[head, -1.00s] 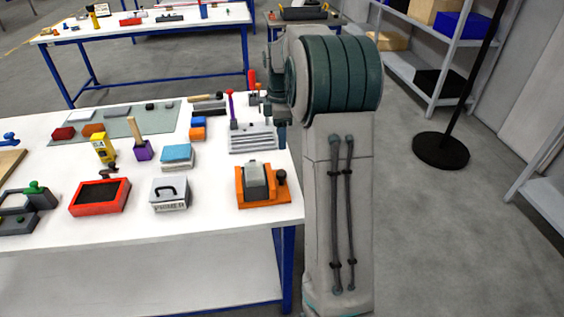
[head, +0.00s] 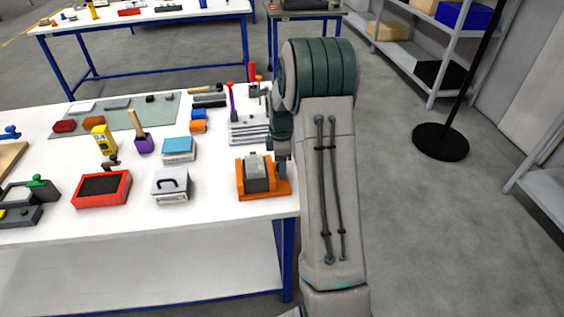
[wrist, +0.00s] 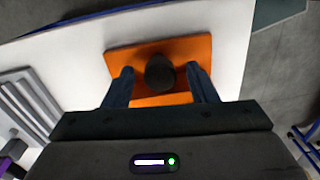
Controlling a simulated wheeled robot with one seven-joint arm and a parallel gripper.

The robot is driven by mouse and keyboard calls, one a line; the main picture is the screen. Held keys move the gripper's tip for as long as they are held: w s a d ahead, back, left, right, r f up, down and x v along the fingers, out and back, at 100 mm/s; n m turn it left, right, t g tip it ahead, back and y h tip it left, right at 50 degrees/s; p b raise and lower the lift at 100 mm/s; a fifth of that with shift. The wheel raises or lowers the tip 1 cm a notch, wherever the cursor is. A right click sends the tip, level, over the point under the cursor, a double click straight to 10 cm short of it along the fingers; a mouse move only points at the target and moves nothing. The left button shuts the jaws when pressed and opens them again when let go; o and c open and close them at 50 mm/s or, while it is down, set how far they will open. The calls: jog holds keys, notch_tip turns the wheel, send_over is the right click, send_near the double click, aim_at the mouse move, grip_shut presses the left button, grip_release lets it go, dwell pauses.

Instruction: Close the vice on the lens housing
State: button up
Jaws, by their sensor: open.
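The orange vice (head: 252,192) sits near the right end of the white workbench. A grey block (head: 257,172) sits in its middle; it looks like the lens housing, but I cannot tell whether the jaws touch it. In the wrist view, the vice's orange body (wrist: 197,48) lies below my gripper, with its dark round knob (wrist: 160,74) in the centre. My gripper (wrist: 159,70) is open, with one finger on either side of the knob in the picture; contact is not visible. In the head view, my arm covers the knob.
A grey slotted block (head: 249,132) stands behind the vice. A white box with a black handle (head: 170,186), a blue-topped block (head: 179,147) and a red tray (head: 102,188) stand to the left. Bare tabletop (head: 214,190) lies between the white box and the vice.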

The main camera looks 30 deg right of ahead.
jog(key=c, duration=1)
jog(key=shift+o, duration=0.2)
jog(key=shift+f+m+b, duration=0.1)
jog(key=shift+m+b, duration=0.35)
jog(key=shift+m, duration=1.15)
jog(key=o, duration=1)
jog(key=shift+c, duration=0.2)
jog(key=shift+r, duration=0.25)
